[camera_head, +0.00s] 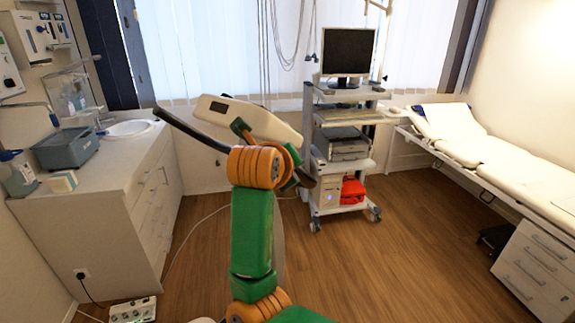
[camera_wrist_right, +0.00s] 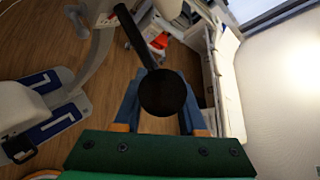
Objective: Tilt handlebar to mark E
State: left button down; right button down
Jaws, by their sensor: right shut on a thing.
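The black handlebar (camera_head: 190,131) sticks out to the left of a white console head (camera_head: 250,119) with a small dark display, in the head view. My green and orange right arm hides the middle of it. In the right wrist view the bar (camera_wrist_right: 132,32) runs up and away, and its round black end (camera_wrist_right: 163,93) sits between the blue fingers of my right gripper (camera_wrist_right: 160,98). The gripper is shut on this end. In the head view its fingers are hidden behind my arm. No mark or letter E can be made out. My left gripper is not in view.
A cart with a monitor (camera_head: 347,52) stands behind to the right. A white exam bed (camera_head: 480,145) lines the right wall. A counter with a sink (camera_head: 128,128) is at left. A cable and a power strip (camera_head: 133,311) lie on the floor.

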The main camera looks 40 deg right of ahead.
jog(key=shift+r, duration=0.2)
jog(key=c, duration=0.7)
grip_release()
jog(key=shift+o, duration=1)
jog(key=shift+d, duration=0.15)
jog(key=shift+d+f, duration=0.1)
jog(key=shift+f, duration=0.05)
jog(key=b+v, duration=0.3)
jog(key=v, duration=0.4)
